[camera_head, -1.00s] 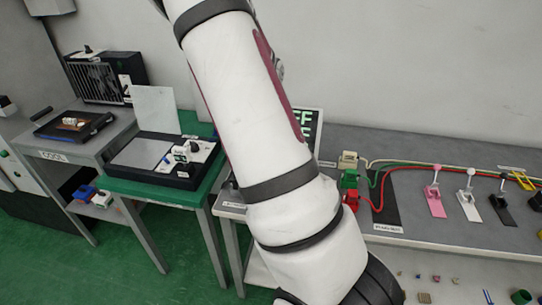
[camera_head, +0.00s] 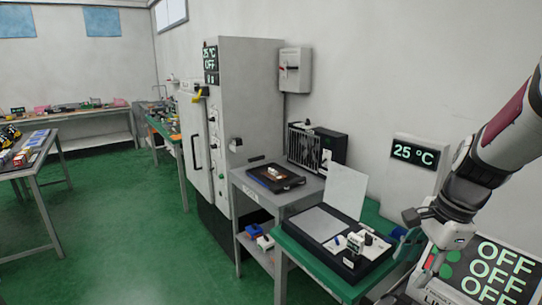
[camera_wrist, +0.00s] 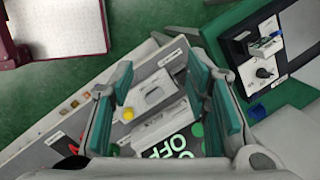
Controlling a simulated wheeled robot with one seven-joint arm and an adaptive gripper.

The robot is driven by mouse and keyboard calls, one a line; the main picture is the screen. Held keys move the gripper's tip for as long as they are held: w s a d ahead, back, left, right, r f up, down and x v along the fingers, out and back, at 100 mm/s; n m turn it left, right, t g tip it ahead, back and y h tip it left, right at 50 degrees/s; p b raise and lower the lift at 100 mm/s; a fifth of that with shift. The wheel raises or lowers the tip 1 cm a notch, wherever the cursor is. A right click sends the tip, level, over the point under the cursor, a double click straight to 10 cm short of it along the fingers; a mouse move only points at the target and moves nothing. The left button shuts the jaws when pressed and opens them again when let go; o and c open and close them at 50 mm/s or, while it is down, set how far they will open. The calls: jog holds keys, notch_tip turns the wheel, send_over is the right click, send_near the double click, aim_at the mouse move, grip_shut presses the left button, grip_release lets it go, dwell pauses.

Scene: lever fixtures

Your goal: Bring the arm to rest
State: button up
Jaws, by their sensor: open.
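My white and dark red arm (camera_head: 505,130) reaches in from the right edge of the head view. My gripper (camera_head: 420,240) points down to the left, beside the OFF display panel (camera_head: 490,270). In the wrist view my gripper (camera_wrist: 160,78) shows two teal-padded fingers spread apart, with nothing held between them. Below the fingers are a grey box with a yellow knob (camera_wrist: 128,114) and the OFF panel (camera_wrist: 170,148). Gaps between the fingers and these things are hard to judge.
A green table (camera_head: 297,244) holds a black unit (camera_head: 350,262) with a white upright plate (camera_head: 345,190). A grey cart (camera_head: 246,187) carries a black tray (camera_head: 275,177). A tall grey cabinet (camera_head: 250,100) stands behind.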

jog(key=s+a+r+n+t+h, duration=0.1)
jog(key=s+a+r+n+t, duration=0.2)
jog(key=s+a+r+n, duration=0.6)
jog(key=s+a+n, duration=0.4)
jog(key=s+n, duration=0.1)
jog(key=n, duration=0.4)
jog(key=shift+s+r+h, duration=0.15)
jog(key=shift+r+h, duration=0.15)
jog(key=shift+r, duration=0.1)
jog(key=shift+a, duration=0.1)
jog(key=shift+c, duration=0.5)
